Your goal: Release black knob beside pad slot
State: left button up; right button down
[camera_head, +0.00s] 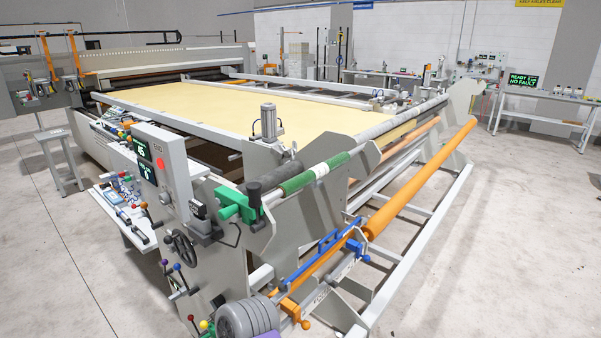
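Neither of my grippers shows in the head view. Several black parts sit at the near end of the quilting machine. A small dark round knob (165,198) is on the side of the control box (177,165). A dark handwheel (181,248) is on the end panel below. I cannot tell which of these is the black knob of the task. No pad slot can be made out at this size.
A roller with a green band (310,176) and an orange roller (418,183) run along the right side. Coloured levers (180,280) and a grey ribbed drum (248,320) stick out at the front. A tool shelf (125,212) is at left. Floor (500,250) is clear at right.

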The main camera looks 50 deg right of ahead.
aim_at(254, 189)
jog(key=z, duration=0.45)
jog(key=i, duration=0.4)
jog(key=z, duration=0.4)
